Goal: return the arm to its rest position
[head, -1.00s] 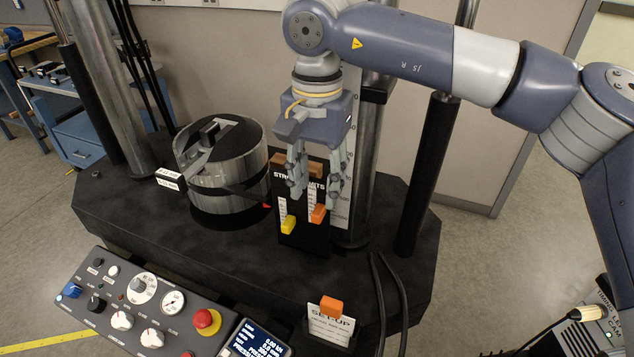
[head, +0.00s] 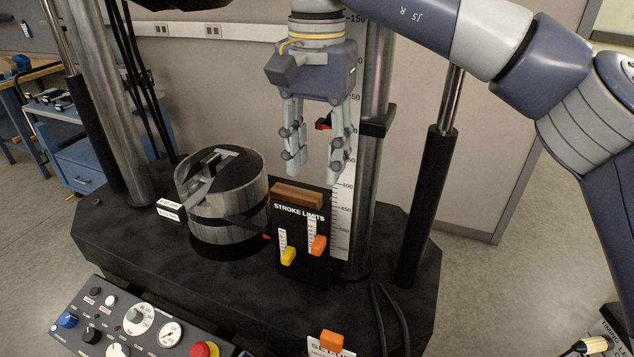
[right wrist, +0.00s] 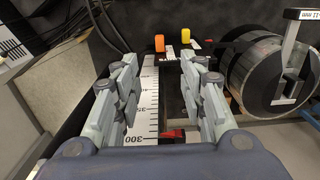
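My right gripper (head: 313,170) is in the upper middle of the head view, fingers pointing down, open and empty. It hangs above the black stroke limits panel (head: 291,220) and in front of the vertical scale (head: 346,205). The panel carries a yellow slider (head: 288,256) and an orange slider (head: 318,245). In the right wrist view the gripper fingers (right wrist: 163,95) stand apart, with the scale (right wrist: 147,110) and a red pointer (right wrist: 172,135) beyond them. The orange (right wrist: 160,43) and yellow (right wrist: 185,36) sliders show farther off. My left gripper is out of view.
A metal cylinder (head: 228,210) stands left of the panel on the black machine base (head: 130,240). A steel column (head: 372,150) and a black post (head: 425,200) stand right. A control console (head: 100,315) and an orange-topped sign (head: 331,341) are in front.

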